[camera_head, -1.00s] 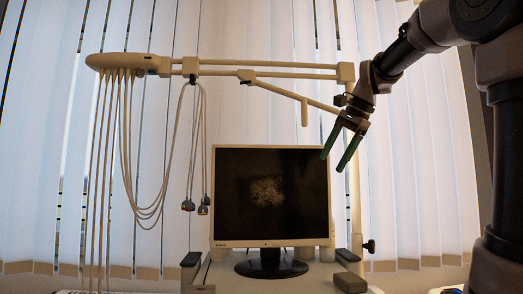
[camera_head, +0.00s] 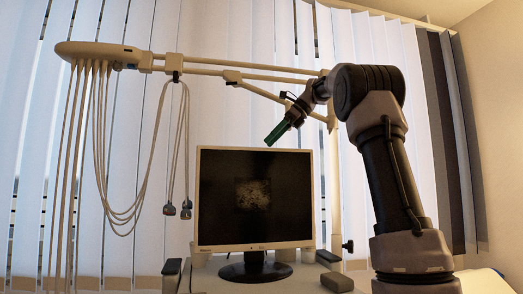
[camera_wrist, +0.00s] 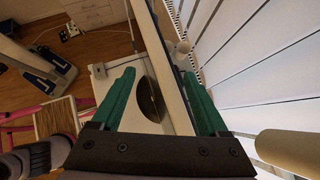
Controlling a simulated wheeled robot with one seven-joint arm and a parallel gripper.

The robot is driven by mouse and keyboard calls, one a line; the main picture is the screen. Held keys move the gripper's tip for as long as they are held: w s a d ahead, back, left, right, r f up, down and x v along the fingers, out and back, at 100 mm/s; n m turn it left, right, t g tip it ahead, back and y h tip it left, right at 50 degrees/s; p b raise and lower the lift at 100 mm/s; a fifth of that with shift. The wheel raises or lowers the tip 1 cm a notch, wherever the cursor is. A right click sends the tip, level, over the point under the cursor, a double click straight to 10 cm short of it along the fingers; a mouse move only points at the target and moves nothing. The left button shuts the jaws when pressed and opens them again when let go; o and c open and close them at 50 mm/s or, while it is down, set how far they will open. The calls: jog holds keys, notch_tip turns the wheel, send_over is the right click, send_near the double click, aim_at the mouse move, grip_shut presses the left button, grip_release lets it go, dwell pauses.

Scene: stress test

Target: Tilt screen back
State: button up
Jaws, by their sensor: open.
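The screen (camera_head: 290,205) is a monitor with a pale frame and a dark display bearing a speckled patch. It stands upright on a round black base (camera_head: 255,272). My gripper (camera_head: 270,141) is just above the screen's top edge, right of its middle, with green fingers pointing down and left. In the wrist view, my gripper (camera_wrist: 158,72) is open. The screen (camera_wrist: 172,95) appears edge-on from above, running between the two fingers. I see no clear contact, and the exact gap to the top edge cannot be told. The black base (camera_wrist: 150,100) shows below.
A pale overhead rail (camera_head: 240,67) with hanging cables (camera_head: 95,150) runs behind and above the screen, close to my arm. A post (camera_head: 336,190) stands right of the screen. Window blinds (camera_head: 230,110) fill the back. A small grey block (camera_head: 337,282) lies right of the base.

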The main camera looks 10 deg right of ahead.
aim_at(262, 149)
jog(key=x, duration=0.5)
jog(key=shift+w, duration=0.1)
grip_shut()
